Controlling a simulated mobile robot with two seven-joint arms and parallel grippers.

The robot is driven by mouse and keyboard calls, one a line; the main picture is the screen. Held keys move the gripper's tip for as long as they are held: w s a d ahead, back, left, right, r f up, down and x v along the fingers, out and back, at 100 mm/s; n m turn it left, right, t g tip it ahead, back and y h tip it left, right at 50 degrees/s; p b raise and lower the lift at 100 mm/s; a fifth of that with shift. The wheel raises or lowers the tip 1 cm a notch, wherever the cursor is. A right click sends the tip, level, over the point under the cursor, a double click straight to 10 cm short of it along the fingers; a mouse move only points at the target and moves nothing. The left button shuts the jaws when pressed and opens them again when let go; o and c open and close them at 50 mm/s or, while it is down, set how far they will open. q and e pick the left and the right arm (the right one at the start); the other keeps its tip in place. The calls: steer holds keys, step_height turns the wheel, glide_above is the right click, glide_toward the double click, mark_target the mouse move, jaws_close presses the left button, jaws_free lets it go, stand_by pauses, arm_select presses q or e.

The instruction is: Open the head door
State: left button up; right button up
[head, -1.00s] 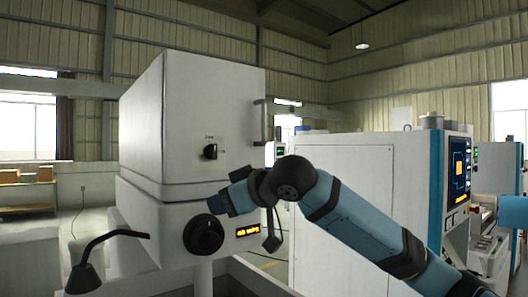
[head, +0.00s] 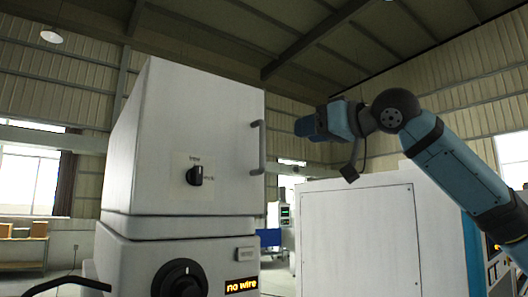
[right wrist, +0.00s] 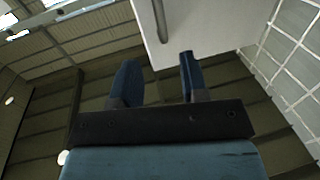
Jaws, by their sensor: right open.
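The head door (head: 225,110) is the white front panel of the boxy upper machine head, and it looks shut. A grey bar handle (head: 259,148) stands upright along its right edge. A black rotary knob (head: 195,175) sits on the panel. My right gripper (head: 308,126) is to the right of the handle, slightly above its middle, apart from it and pointing left. In the right wrist view the two blue fingers (right wrist: 157,72) are apart with nothing between them. The grey handle (right wrist: 160,22) and white panel show beyond the fingertips. My left gripper is out of view.
Below the head, the machine body carries a large black dial (head: 180,281) and an orange display reading "no wire" (head: 241,285). A white cabinet (head: 355,235) stands at the right under my right arm. A dark curved lamp arm (head: 55,282) is at lower left.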

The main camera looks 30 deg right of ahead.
steer(key=p, duration=0.3)
glide_above(262, 164)
steer(key=shift+w+d+f, duration=0.1)
steer(key=shift+w+d, duration=0.1)
steer(key=shift+w, duration=0.2)
jaws_close()
